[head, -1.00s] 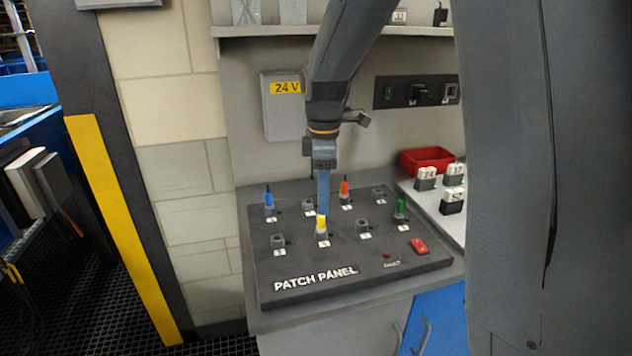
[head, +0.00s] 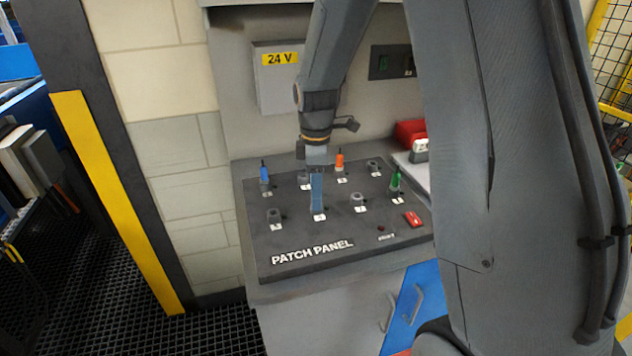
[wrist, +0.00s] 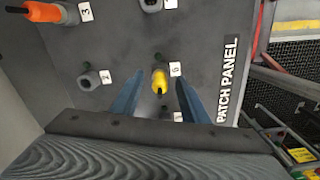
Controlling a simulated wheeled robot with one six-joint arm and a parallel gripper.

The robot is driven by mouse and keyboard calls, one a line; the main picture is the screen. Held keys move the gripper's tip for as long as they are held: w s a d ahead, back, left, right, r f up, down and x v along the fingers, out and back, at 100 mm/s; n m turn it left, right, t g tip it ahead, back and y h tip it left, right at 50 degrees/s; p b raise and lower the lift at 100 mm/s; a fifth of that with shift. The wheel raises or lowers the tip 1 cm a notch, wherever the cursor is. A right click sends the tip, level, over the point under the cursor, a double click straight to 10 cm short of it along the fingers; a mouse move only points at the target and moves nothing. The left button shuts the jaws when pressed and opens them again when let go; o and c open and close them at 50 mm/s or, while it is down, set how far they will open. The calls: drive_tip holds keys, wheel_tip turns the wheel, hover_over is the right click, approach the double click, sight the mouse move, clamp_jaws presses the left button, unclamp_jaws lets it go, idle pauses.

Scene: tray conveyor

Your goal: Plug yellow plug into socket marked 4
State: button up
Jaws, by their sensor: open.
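The yellow plug (wrist: 160,80) stands in a socket beside a label that seems to read 6, in the wrist view. My gripper (wrist: 158,98) is open, its two blue fingers on either side of the plug, with gaps visible. In the head view my gripper (head: 318,213) points down at the front row of the patch panel (head: 290,235) and hides the plug. An empty socket (head: 374,166) is at the back row's right end, right of the orange plug (head: 340,161); its label is too small to read. It is outside the wrist view.
A blue plug (head: 264,174) and a green plug (head: 395,179) stand in other sockets. Empty sockets (head: 274,215) (head: 357,199) flank my gripper in the front row. A red switch (head: 413,219) is at the panel's right. A red bin (head: 409,131) stands behind.

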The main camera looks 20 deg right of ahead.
drive_tip(key=shift+c, duration=0.2)
clamp_jaws()
drive_tip(key=shift+r+p, duration=0.3)
drive_tip(key=shift+r+p, duration=0.3)
drive_tip(key=shift+r, duration=0.05)
drive_tip(key=shift+r+p, duration=0.8)
drive_tip(key=shift+r, duration=0.15)
drive_tip(key=shift+r+p, duration=1.55)
drive_tip(key=shift+r, duration=0.45)
